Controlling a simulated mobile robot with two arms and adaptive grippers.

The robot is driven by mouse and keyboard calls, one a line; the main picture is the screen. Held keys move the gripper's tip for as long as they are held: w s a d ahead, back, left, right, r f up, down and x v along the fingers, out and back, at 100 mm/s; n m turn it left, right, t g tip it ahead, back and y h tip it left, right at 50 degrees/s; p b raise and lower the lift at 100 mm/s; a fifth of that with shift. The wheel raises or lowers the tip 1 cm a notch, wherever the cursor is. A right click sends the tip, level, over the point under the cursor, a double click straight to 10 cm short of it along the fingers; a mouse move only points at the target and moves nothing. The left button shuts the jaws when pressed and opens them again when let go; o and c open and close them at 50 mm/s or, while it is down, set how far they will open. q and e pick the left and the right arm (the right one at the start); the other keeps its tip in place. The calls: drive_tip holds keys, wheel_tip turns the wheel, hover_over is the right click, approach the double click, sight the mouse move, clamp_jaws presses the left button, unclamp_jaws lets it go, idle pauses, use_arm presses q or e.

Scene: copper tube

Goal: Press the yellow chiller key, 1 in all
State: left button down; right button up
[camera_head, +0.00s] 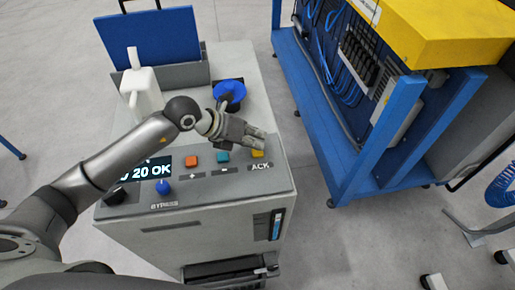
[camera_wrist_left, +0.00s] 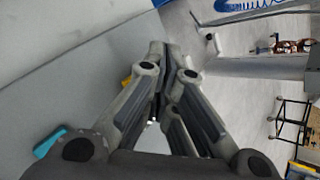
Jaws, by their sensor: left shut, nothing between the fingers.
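The yellow key (camera_head: 257,153) sits at the right end of the key row on the grey panel (camera_head: 225,187), above an "ACK" label. My left gripper (camera_head: 262,143) is shut and empty, with its fingertips over or just behind the yellow key; I cannot tell if they touch it. In the left wrist view, the closed fingers (camera_wrist_left: 158,50) point away from the camera, and a bit of the yellow key (camera_wrist_left: 126,82) shows beside the left finger. My right gripper is not in view.
A teal key (camera_head: 223,156), an orange key (camera_head: 192,160) and a blue knob (camera_head: 163,187) share the panel with a display (camera_head: 150,171). A white jug (camera_head: 143,92) and a blue valve-like part (camera_head: 230,91) stand behind. A blue-framed cabinet (camera_head: 345,165) stands to the right across a floor gap.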

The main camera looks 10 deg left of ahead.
use_arm(q)
drive_tip(key=shift+r, duration=0.3)
wheel_tip(320, 180, up, 5)
drive_tip(key=p, duration=0.3)
drive_tip(key=shift+p, duration=0.35)
idle(0.7)
